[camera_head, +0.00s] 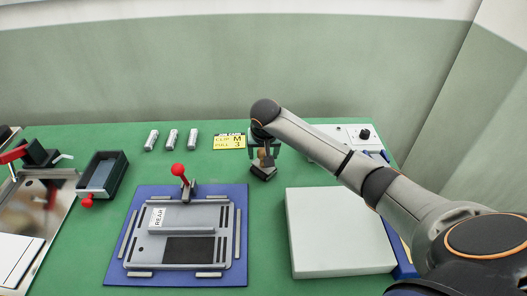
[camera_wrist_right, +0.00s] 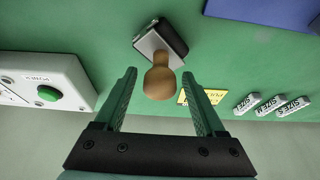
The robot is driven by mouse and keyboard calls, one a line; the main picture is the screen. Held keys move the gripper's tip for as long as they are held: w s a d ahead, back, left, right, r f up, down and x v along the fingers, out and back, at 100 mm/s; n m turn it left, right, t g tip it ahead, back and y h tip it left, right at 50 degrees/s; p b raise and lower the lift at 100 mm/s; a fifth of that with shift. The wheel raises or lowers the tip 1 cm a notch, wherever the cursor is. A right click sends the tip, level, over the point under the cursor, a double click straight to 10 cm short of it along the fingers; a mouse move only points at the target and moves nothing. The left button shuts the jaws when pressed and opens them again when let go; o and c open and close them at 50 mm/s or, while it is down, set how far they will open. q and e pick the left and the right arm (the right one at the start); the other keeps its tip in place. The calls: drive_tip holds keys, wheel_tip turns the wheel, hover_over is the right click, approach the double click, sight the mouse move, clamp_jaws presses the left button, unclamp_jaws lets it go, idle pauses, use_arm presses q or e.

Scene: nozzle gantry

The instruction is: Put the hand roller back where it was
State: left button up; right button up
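The hand roller, with a round wooden handle on a grey and black body, is on the green bench top near the back, in the head view (camera_head: 262,172). In the right wrist view its wooden knob (camera_wrist_right: 161,80) points toward the camera. My right gripper (camera_head: 264,150) is at the roller from above. In the wrist view its fingers (camera_wrist_right: 160,75) are spread, with the knob between or just beyond the tips and a gap on both sides. My left gripper is not in view.
A blue mat (camera_head: 118,276) holds a grey fixture with a red-knobbed lever (camera_head: 179,171). A pale slab (camera_head: 338,232) lies at right, before a control box with a green button (camera_wrist_right: 48,93).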

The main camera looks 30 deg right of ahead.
drive_tip(key=shift+r, duration=0.2)
drive_tip(key=shift+r, duration=0.15)
drive_tip(key=v, duration=1.2)
drive_tip(key=shift+r, duration=0.45)
idle(0.5)
